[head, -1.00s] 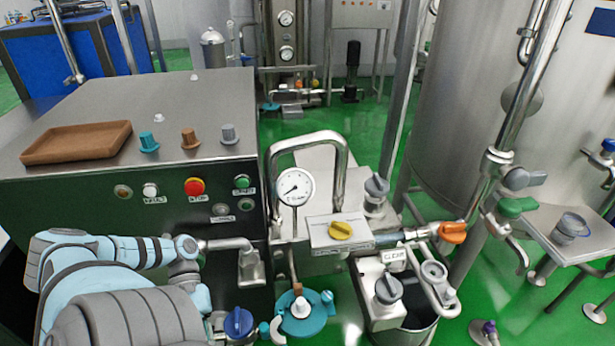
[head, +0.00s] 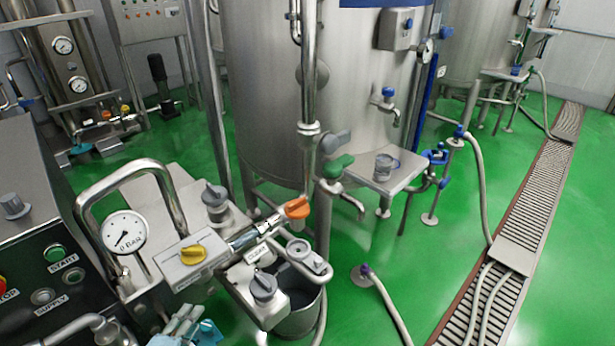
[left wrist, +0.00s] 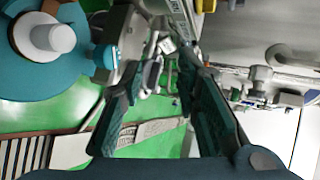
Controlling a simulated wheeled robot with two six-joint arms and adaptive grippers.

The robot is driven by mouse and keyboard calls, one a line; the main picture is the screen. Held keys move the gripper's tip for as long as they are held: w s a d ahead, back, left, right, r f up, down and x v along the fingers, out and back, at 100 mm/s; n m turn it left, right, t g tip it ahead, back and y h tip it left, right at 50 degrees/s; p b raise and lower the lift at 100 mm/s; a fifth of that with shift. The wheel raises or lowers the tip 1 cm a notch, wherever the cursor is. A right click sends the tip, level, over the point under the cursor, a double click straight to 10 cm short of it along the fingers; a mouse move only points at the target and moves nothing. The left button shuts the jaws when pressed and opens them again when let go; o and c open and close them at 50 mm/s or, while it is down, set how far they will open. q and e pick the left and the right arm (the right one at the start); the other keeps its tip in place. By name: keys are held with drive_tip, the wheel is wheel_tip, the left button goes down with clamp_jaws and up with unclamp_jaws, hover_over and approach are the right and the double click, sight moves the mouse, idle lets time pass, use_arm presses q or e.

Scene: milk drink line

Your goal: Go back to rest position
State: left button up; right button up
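My left gripper (left wrist: 160,62) shows in the left wrist view with its two dark fingers apart. Nothing is visibly held between them; metal fittings and green floor show in the gap. A round teal part with a white knob (left wrist: 48,38) is at the upper left of that view, beside the left finger. In the head view only pale blue and teal parts (head: 182,326) show at the bottom edge; I cannot tell how much of this is my left arm. My right gripper is in neither view.
The dark control panel (head: 50,235) stands at left, beside the pressure gauge (head: 125,231) and yellow knob (head: 193,253). An orange-handled valve (head: 297,208) and a metal bucket (head: 300,315) stand near the large tank (head: 270,100). Open green floor, hoses and a drain grate (head: 520,250) lie right.

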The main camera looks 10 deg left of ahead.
use_arm(q)
drive_tip(key=s+d+f+n+g, duration=0.2)
drive_tip(key=s+d+n+g, duration=0.1)
drive_tip(key=s+n+g, duration=0.4)
drive_tip(key=s+d+f+n+g, duration=0.2)
drive_tip(key=s+d+n, duration=0.3)
drive_tip(key=n, duration=0.4)
drive_tip(key=s+a+f+g, duration=0.1)
drive_tip(key=s+f, duration=0.1)
drive_tip(key=f, duration=0.9)
drive_tip(key=s+a+f+g, duration=0.1)
drive_tip(key=s+a+f, duration=0.1)
drive_tip(key=f, duration=1)
drive_tip(key=s+f+n+b, duration=0.1)
drive_tip(key=s+f, duration=1)
drive_tip(key=s, duration=0.2)
drive_tip(key=shift+s+a+g+h, duration=0.2)
drive_tip(key=shift+g+h, duration=0.1)
drive_tip(key=shift+g, duration=0.1)
